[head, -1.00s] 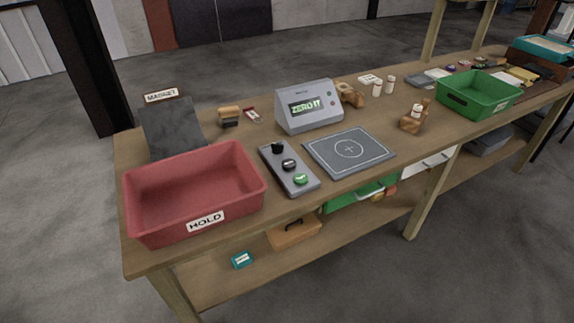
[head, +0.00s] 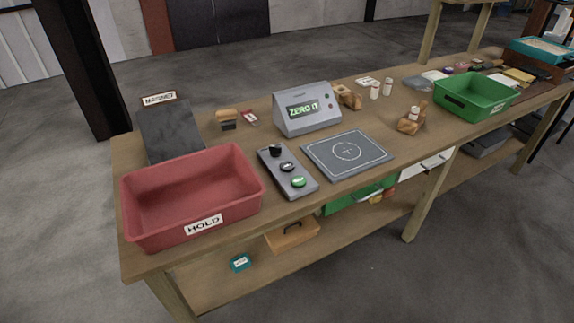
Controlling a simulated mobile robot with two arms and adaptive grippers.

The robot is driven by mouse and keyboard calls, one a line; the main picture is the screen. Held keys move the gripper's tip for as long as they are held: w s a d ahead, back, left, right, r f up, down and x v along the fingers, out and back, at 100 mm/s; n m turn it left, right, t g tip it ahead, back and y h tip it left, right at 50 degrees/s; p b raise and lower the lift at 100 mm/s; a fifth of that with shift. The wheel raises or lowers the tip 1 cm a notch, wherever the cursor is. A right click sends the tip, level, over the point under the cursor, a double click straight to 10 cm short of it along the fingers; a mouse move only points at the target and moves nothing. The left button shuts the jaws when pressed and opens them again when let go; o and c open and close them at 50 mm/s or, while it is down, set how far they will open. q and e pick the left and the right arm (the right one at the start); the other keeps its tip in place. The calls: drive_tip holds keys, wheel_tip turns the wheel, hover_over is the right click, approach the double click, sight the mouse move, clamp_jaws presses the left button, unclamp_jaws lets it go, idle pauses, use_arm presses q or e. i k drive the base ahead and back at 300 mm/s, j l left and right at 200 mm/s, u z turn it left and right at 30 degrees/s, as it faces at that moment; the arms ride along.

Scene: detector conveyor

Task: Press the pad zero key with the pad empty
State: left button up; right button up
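The detector pad (head: 347,152) is a dark grey square plate with a white outline and a circled cross. It lies flat on the bench and nothing rests on it. Left of it is a grey key strip (head: 275,167) with a black key (head: 275,149), a dark key with a pale marking (head: 288,166) and a green key (head: 298,182). Their labels are too small to read. Behind stands a grey display unit (head: 306,110) whose screen reads "ZERO IT". Neither of my grippers is in view.
A green bin (head: 475,97) stands at the right. Small wooden items and white bottles (head: 374,90) sit near the display. Bench top right of the pad is clear.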

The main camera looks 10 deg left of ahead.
sight(286, 167)
drive_tip(key=i+l+u, duration=0.45)
drive_tip(key=l, duration=0.15)
drive_tip(key=i+l+u, duration=0.1)
drive_tip(key=l+u, duration=0.15)
drive_tip(key=i+l+u, duration=0.2)
drive_tip(key=l, duration=0.25)
drive_tip(key=l+u, duration=0.25)
drive_tip(key=l, duration=0.1)
